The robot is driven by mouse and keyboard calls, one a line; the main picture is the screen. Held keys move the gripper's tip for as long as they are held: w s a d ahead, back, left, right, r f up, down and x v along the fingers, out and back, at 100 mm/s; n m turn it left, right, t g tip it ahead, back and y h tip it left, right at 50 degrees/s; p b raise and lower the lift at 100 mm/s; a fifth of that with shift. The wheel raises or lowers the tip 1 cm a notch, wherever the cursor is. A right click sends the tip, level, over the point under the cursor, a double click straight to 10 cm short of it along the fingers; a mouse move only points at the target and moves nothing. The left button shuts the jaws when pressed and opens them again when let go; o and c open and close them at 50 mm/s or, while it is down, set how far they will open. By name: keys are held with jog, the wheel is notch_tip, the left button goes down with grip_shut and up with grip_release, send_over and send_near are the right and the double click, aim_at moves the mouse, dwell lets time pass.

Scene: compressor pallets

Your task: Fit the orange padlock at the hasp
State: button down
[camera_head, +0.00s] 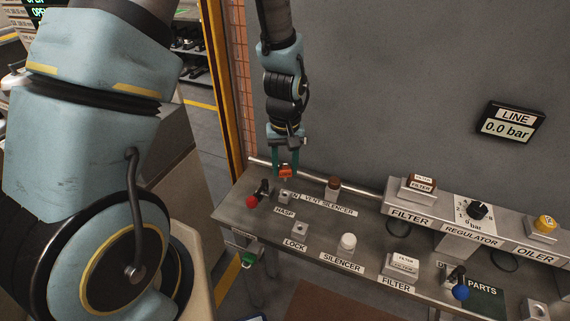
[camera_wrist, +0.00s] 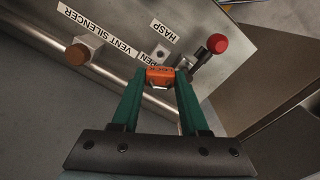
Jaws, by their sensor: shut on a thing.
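The orange padlock (camera_head: 286,172) is held between the green fingers of my gripper (camera_head: 285,170), above the back left part of the bench. In the wrist view the padlock (camera_wrist: 160,75) sits between the fingertips of my gripper (camera_wrist: 160,78), with part of a pale shackle below its body. The hasp block (camera_head: 284,197) stands beside the red-knobbed valve lever (camera_head: 252,201), near the HASP label. In the wrist view the hasp block (camera_wrist: 161,53) lies just beyond the padlock, which appears apart from it. The HASP label (camera_wrist: 165,30) is readable there.
The LOCK block (camera_head: 299,229) is empty in front. A brown vent silencer (camera_head: 333,184) stands right of the hasp, and a pipe (camera_head: 310,174) runs along the bench back. A white silencer (camera_head: 348,242), filters and a blue-knobbed valve (camera_head: 460,290) lie further right. A grey wall stands behind.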

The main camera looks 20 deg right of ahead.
aim_at(285, 163)
jog(key=shift+f+b, duration=1.3)
jog(key=shift+f, duration=0.8)
jog(key=shift+f+b, duration=1.05)
jog(key=shift+f, duration=0.55)
jog(key=shift+c, duration=1.7)
grip_release()
jog(key=shift+r, duration=0.15)
notch_tip(285, 163, up, 11)
jog(key=shift+f+b, duration=0.2)
jog(key=shift+b, duration=0.95)
jog(key=a+r, duration=0.2)
jog(key=a, duration=1)
jog(key=w+a+r+n+t, duration=0.1)
jog(key=a+r, duration=0.1)
jog(key=a, duration=1.1)
jog(key=shift+a+r+t, duration=0.2)
jog(key=shift+r+t, duration=0.1)
jog(key=shift+r, duration=0.1)
